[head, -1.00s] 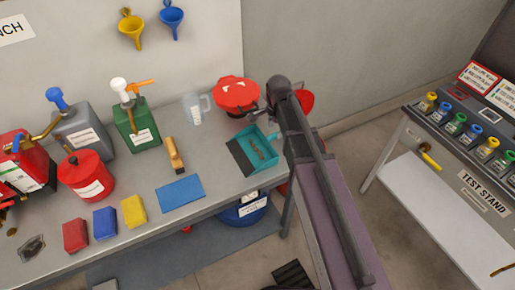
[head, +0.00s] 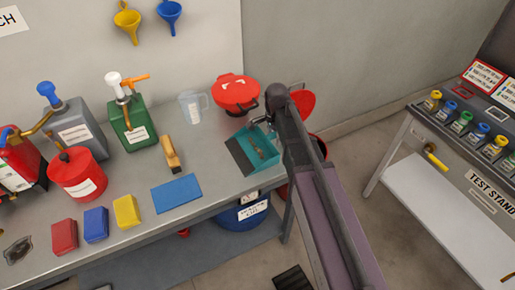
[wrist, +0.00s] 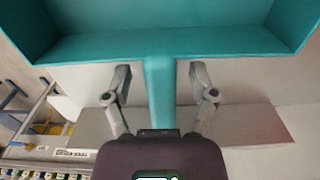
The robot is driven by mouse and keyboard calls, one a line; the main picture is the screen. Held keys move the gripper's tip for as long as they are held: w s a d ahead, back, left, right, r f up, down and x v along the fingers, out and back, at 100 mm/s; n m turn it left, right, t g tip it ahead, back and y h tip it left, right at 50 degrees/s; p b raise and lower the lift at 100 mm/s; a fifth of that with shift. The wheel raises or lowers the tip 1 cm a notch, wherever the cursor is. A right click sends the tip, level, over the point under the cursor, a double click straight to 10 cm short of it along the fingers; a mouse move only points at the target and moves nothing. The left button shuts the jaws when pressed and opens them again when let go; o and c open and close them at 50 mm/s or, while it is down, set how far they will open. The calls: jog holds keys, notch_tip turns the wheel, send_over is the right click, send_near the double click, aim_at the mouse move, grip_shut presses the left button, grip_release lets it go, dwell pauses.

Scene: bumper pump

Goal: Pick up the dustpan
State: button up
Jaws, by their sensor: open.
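My gripper (wrist: 160,78) is open around the handle, one finger on each side with a visible gap to each. In the head view my gripper (head: 262,122) is at the dustpan's right back side, partly hidden by my arm, which also hides the handle.
A red lidded container (head: 237,92) stands just behind the dustpan, close to my gripper. A clear measuring jug (head: 192,106), a wooden-handled brush (head: 171,154) and a blue cloth (head: 177,192) are to the left. The test stand (head: 470,145) is at the right, across open floor.

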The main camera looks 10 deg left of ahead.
dwell(0.4)
grip_shut()
jog(key=shift+r, duration=0.1)
notch_tip(320, 180, up, 18)
jog(key=p, duration=1.8)
dwell(0.4)
